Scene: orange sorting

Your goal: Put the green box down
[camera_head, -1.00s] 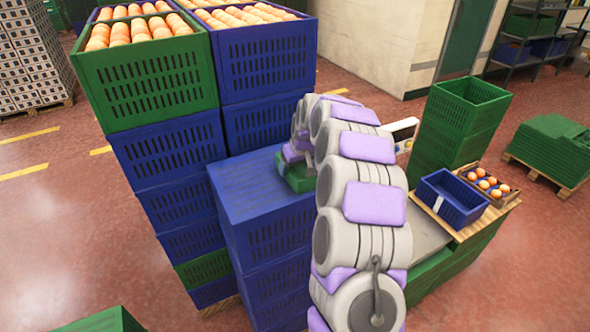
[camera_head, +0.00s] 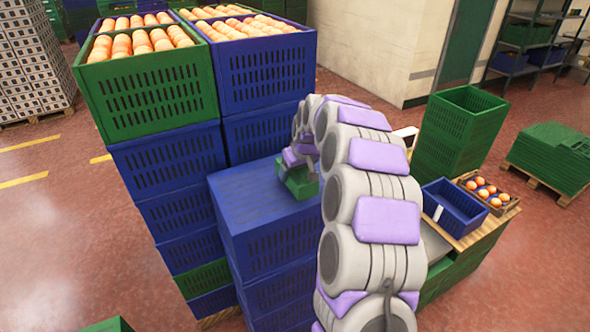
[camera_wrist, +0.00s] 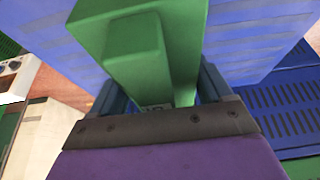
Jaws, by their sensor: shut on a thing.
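The green box (camera_wrist: 185,35) fills the top middle of the wrist view, between the two fingers of my gripper (camera_wrist: 165,95). My gripper is shut on it. In the head view the green box (camera_head: 298,186) shows small below my gripper (camera_head: 297,160), at the right part of the top of a blue crate stack (camera_head: 250,190). I cannot tell whether its underside touches the blue top. My arm hides part of what lies to the right of it.
Taller stacks of crates filled with oranges, a green crate (camera_head: 150,95) and a blue one (camera_head: 265,75), stand behind and left. The blue stack's top is otherwise clear.

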